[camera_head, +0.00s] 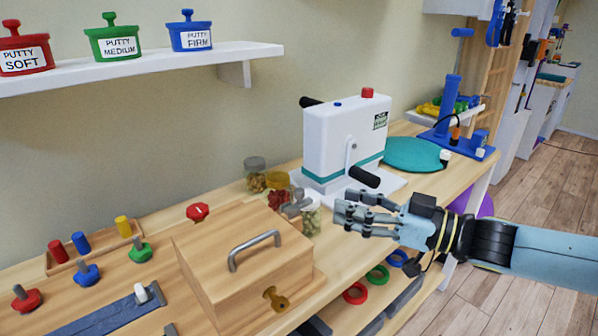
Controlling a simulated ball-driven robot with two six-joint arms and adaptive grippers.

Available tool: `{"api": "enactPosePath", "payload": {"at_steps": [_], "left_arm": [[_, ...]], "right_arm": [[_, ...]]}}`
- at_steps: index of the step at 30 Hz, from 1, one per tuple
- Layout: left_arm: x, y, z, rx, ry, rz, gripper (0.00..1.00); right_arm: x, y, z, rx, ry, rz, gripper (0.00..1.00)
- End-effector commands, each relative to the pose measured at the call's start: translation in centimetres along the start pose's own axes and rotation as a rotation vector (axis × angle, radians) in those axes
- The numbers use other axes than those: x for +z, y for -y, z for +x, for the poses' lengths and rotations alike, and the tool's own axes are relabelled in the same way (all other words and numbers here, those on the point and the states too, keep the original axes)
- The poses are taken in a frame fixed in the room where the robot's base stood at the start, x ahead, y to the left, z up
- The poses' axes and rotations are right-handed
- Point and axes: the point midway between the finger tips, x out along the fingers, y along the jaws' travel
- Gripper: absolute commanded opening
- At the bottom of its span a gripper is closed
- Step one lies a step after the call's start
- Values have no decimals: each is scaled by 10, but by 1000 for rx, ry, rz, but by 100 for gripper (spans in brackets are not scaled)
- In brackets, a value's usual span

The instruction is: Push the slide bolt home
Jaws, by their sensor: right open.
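My right gripper (350,212) comes in from the right, above the bench's front edge. Its fingers are open and empty, pointing left. It appears near a clear jar (311,222) and a grey metal fitting (297,204); I cannot tell if it touches either. A wooden box (243,268) with a grey handle and brass fitting (275,299) stands to its lower left. A blue strip (100,318) with a white knob (140,292) and grey bracket lies at the bottom left, partly cut off. I cannot tell for sure which part is the slide bolt. My left gripper is not in view.
A white crank machine (343,135) with a black handle (364,177) stands just behind my right gripper. Colored knobs and pegs (86,274) crowd the bench's left. A shelf (150,62) with putty tubs hangs above. Colored rings (377,275) lie below the bench top.

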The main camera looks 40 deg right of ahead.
Motion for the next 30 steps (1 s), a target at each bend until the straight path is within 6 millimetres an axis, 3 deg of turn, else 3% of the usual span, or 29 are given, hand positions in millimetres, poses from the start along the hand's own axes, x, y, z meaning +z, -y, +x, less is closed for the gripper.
{"api": "enactPosePath", "payload": {"at_steps": [8,18,30], "left_arm": [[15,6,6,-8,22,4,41],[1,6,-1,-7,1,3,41],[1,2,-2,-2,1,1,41]], "right_arm": [[1,-1,42,5,-6,0,41],[0,-2,94,7,-2,0,41],[2,-2,104,5,1,-1,41]]}}
